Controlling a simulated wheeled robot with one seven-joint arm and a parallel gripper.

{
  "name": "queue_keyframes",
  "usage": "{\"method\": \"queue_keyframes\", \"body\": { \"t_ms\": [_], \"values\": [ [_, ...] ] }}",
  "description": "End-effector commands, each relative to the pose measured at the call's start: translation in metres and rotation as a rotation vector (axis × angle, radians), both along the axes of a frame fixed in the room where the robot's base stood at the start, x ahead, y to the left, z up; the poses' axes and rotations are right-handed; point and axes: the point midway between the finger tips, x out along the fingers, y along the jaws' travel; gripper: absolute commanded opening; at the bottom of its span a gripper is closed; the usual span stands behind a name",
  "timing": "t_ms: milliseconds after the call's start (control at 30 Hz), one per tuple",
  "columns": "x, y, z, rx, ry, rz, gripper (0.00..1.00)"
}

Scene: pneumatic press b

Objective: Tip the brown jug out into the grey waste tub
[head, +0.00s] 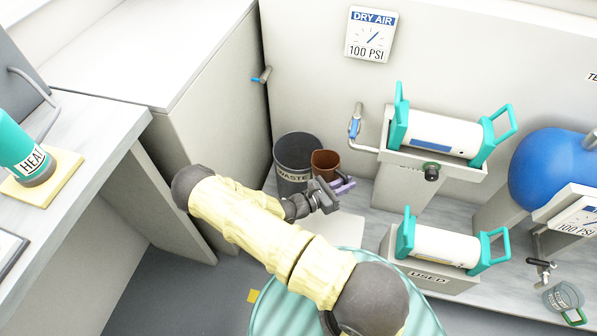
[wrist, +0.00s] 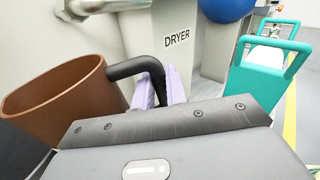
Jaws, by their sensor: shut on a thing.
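The brown jug (head: 325,162) is beside the right rim of the grey waste tub (head: 296,152), labelled WASTE, in the head view. My gripper (head: 343,186) is to the right of the jug and shut on its handle. In the wrist view the brown jug (wrist: 60,98) is at the left, its mouth up and leaning somewhat. Its dark handle (wrist: 140,68) runs between the purple fingers of my gripper (wrist: 158,88). The jug's inside bottom is hidden, and I cannot tell whether it holds anything.
A dryer stand with a white and teal canister (head: 440,135) is to the right of the tub. A pipe with a blue-handled valve (head: 355,125) is above the jug. A USED stand (head: 430,275) is at front right. A cabinet wall (head: 215,120) is close on the left.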

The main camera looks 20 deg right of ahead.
Motion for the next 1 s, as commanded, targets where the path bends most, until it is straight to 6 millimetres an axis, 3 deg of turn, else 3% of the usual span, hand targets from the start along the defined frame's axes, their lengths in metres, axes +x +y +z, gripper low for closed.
{"method": "queue_keyframes", "body": {
  "t_ms": [33,433,1000],
  "values": [
    [0.0,0.0,0.012,-0.001,0.0,0.0,0.0],
    [0.0,0.0,0.049,-0.001,0.0,0.0,0.0],
    [0.0,0.0,0.05,-0.001,0.0,0.0,0.0]
  ]
}}
